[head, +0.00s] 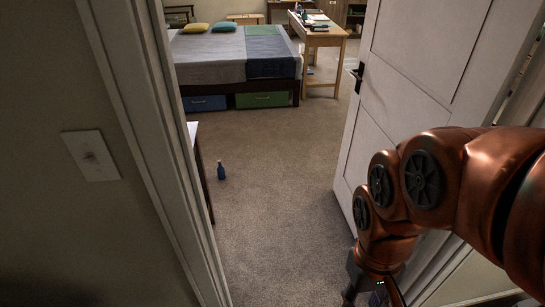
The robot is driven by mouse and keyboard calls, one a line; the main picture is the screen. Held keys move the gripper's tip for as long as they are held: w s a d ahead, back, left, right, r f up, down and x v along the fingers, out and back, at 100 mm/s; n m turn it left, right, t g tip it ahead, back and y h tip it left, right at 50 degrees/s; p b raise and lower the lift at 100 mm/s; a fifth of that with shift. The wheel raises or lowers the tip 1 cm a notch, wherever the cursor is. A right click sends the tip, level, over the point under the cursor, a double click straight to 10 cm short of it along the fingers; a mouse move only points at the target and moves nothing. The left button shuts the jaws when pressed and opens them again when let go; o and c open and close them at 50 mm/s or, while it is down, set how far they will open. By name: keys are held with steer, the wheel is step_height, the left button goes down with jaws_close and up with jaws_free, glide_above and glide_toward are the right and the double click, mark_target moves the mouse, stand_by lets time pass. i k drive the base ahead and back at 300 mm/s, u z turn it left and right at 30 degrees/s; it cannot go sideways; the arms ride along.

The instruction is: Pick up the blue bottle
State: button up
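A small dark blue bottle (221,171) stands upright on the carpet beyond the doorway, in the head view. It is close to the leg of a white-topped table at the left and apart from my gripper. My gripper (362,295) is at the bottom edge, right of centre, at the end of my copper-coloured arm. It is mostly cut off by the frame, so its fingers and whether it holds anything cannot be made out.
A white door (400,85) stands open at the right, close to my arm. The door frame (150,120) and a wall with a light switch (90,156) are at the left. The carpet (275,190) between is clear. A bed (215,58) and desk (325,36) stand further back.

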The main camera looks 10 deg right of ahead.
mark_target(220, 173)
steer(key=z, duration=0.6)
steer(key=i, duration=1.25)
steer(key=u, duration=0.65)
steer(key=i, duration=3.75)
steer(key=u, duration=2.55)
